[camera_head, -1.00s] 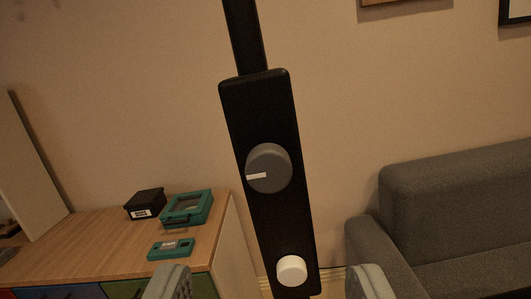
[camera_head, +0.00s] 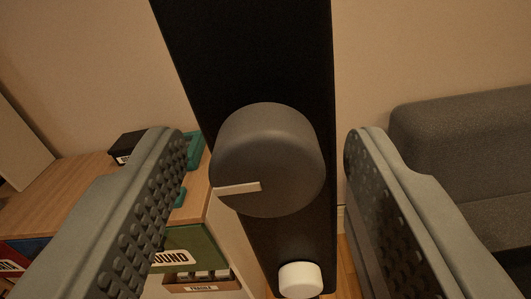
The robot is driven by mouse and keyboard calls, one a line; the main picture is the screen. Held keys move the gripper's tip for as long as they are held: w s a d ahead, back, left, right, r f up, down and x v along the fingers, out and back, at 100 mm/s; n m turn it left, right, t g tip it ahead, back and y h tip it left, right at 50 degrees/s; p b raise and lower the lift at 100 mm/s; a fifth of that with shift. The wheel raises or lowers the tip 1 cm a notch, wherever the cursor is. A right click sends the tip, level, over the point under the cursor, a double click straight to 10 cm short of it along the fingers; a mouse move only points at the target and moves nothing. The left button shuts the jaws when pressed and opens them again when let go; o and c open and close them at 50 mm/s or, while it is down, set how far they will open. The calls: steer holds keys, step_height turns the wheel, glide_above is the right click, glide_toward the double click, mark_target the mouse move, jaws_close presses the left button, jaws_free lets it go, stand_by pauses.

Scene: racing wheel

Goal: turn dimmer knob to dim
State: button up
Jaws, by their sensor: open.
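The dimmer knob (camera_head: 268,150) is a round dark grey knob on a tall black panel (camera_head: 262,50). Its white pointer line (camera_head: 238,188) lies on the lower left of its face and points left, slightly down. My gripper (camera_head: 266,145) is open, with one finger on each side of the knob. A smaller white knob (camera_head: 300,279) sits below on the same panel.
A wooden-topped cabinet (camera_head: 60,186) stands at the left with a black box (camera_head: 126,145) and teal cases (camera_head: 194,150), partly hidden by my left finger. A grey sofa (camera_head: 470,135) is at the right. The beige wall is behind.

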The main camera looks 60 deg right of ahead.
steer(key=c, duration=1)
